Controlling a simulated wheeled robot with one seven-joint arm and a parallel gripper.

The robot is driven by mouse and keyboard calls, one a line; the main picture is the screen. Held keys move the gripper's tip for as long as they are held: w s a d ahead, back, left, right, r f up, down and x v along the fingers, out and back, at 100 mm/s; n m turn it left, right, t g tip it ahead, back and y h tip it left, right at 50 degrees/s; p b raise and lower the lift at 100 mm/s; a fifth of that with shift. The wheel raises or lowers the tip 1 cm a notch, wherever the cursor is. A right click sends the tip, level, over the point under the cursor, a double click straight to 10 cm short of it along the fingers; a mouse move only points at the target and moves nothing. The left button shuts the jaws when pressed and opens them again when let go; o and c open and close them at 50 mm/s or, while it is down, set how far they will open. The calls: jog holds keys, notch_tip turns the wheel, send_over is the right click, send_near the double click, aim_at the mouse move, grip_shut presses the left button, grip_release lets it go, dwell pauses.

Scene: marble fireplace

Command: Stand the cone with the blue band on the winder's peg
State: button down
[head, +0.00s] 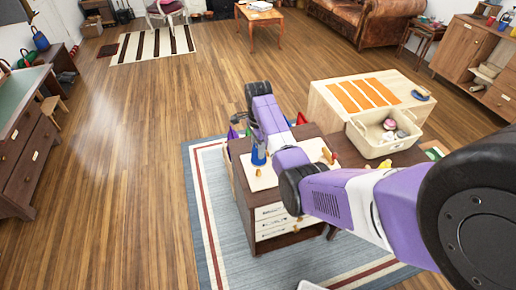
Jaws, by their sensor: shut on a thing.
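My arm reaches in from the right and its wrist end is over the small brown cabinet. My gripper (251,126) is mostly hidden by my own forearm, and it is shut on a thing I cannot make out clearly. A small blue upright shape (258,153) shows just below it, above or on the pale board (262,179) on the cabinet top. I cannot tell whether this shape is the cone with the blue band, or whether it touches the board. The winder's peg cannot be made out; my arm covers part of the board.
The brown cabinet (240,155) stands on a blue-grey rug (205,190). A cream basket (372,148) with several items and a wooden box with orange stripes (325,98) stand to the right. Open floor lies left.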

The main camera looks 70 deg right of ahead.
jog(key=shift+f+b, duration=1.95)
jog(key=shift+f, duration=0.2)
jog(key=shift+f+b, duration=1)
jog(key=shift+f, duration=0.85)
jog(key=c, duration=0.9)
grip_release()
jog(key=shift+o, duration=0.2)
jog(key=shift+r, duration=0.1)
notch_tip(320, 180, up, 8)
jog(key=shift+f, duration=0.15)
